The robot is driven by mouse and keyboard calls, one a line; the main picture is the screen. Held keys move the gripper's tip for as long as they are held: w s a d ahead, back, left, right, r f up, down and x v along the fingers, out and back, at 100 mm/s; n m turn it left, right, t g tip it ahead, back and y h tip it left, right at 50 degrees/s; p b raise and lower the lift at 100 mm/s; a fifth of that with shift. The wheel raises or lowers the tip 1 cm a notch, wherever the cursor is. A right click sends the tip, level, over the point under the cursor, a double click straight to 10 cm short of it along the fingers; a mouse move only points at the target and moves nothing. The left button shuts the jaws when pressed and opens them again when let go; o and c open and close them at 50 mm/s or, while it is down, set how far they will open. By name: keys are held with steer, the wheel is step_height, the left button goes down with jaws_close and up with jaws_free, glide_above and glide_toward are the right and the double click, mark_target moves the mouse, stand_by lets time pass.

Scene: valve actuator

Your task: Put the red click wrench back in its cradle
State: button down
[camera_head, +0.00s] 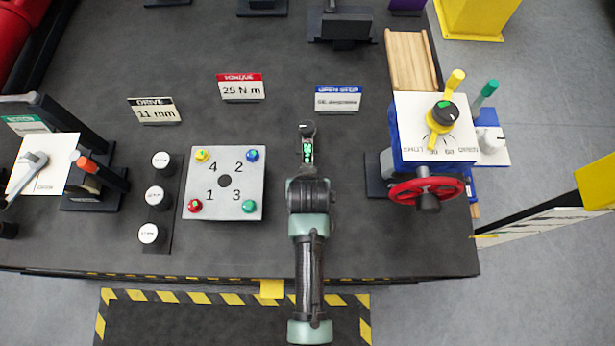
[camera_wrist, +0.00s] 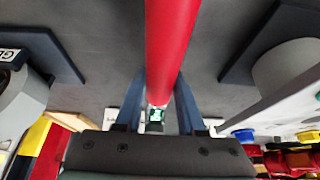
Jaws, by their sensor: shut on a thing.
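My gripper (camera_wrist: 158,106) is shut on the red click wrench (camera_wrist: 172,40). In the wrist view its red shaft runs between the two blue fingers, with a small green display near them. In the head view my gripper (camera_head: 308,182) is above the front middle of the dark bench. The wrench's dark head and green display (camera_head: 307,151) stick out beyond it; the red shaft is hidden there. A black stand (camera_head: 343,28) is at the bench's back. I cannot tell whether it is the cradle.
A numbered flange block (camera_head: 223,183) and white-topped sockets (camera_head: 159,196) stand left of my arm. A valve actuator with a red handwheel (camera_head: 426,190) is at right. Signs (camera_head: 241,88) stand behind. An orange-handled tool (camera_head: 90,167) is at far left. Bare bench lies between.

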steer(key=shift+w+f+b, duration=0.1)
steer(key=shift+f+b, duration=0.4)
steer(key=shift+f, duration=0.15)
steer(key=shift+c, duration=2.2)
jaws_free()
steer(key=shift+f, duration=0.2)
steer(key=b+v, duration=0.1)
steer(key=v, duration=1.2)
steer(key=shift+r, duration=0.1)
steer(key=w+r+t+b, duration=0.1)
steer(key=w+r+t, duration=0.35)
steer(key=r, duration=0.65)
steer(key=w+r+t+b, duration=0.1)
steer(key=w+r+t, duration=0.35)
steer(key=r, duration=0.55)
steer(key=w+r+t+b, duration=0.1)
steer(key=w+r+t, duration=0.2)
steer(key=w+r, duration=0.55)
steer(key=s+r+t, duration=0.5)
steer(key=s+r, duration=0.1)
steer(key=r, duration=0.8)
steer(key=s+r+t+b, duration=0.1)
steer(key=s+r+t, duration=0.4)
steer(key=r, duration=0.9)
steer(key=s, duration=0.2)
steer(key=shift+s+r, duration=0.3)
steer(key=shift+r, duration=0.1)
